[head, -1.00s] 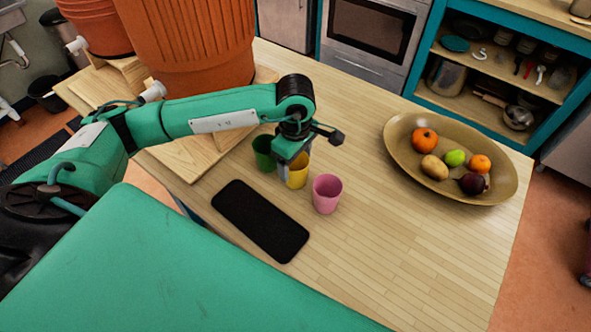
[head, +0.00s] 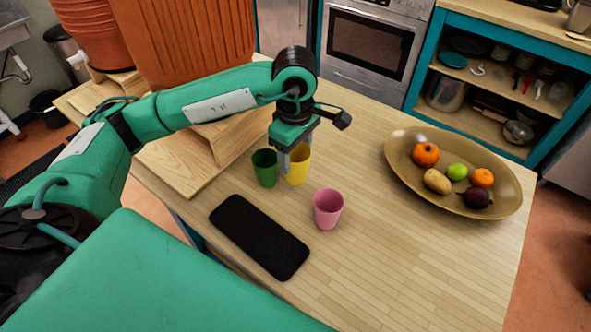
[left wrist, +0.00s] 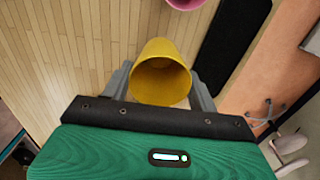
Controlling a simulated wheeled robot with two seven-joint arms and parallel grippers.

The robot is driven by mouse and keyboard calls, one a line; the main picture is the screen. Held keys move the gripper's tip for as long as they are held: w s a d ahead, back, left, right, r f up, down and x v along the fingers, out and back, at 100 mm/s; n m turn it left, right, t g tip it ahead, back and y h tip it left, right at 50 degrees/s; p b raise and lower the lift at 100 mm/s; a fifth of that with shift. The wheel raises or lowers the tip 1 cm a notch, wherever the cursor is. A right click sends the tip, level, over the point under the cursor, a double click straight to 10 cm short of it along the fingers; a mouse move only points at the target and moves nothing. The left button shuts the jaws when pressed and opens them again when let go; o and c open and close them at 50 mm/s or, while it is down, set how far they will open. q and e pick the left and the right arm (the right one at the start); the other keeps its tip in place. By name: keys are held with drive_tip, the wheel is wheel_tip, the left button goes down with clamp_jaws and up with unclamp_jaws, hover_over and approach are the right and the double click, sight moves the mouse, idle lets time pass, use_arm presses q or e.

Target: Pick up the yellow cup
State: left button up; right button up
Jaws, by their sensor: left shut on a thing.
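The yellow cup (head: 299,166) is upright in my left gripper (head: 291,160), which is shut on it. In the left wrist view the yellow cup (left wrist: 161,76) sits between the two grey fingers of the left gripper (left wrist: 158,88), with its open rim toward the camera. The cup appears raised a little above the table, beside the green cup. My fingers and gripper body hide part of the cup in the head view. My right gripper is not in view.
A green cup (head: 265,168) stands just left of the yellow cup, and a pink cup (head: 328,208) stands nearer, to its right. A black flat slab (head: 258,236) lies in front. A fruit bowl (head: 405,174) is at right. Large orange pots (head: 185,45) stand behind my arm.

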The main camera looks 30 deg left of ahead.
use_arm(q)
wheel_tip(320, 180, up, 12)
drive_tip(key=b, duration=0.1)
drive_tip(key=shift+r, duration=0.15)
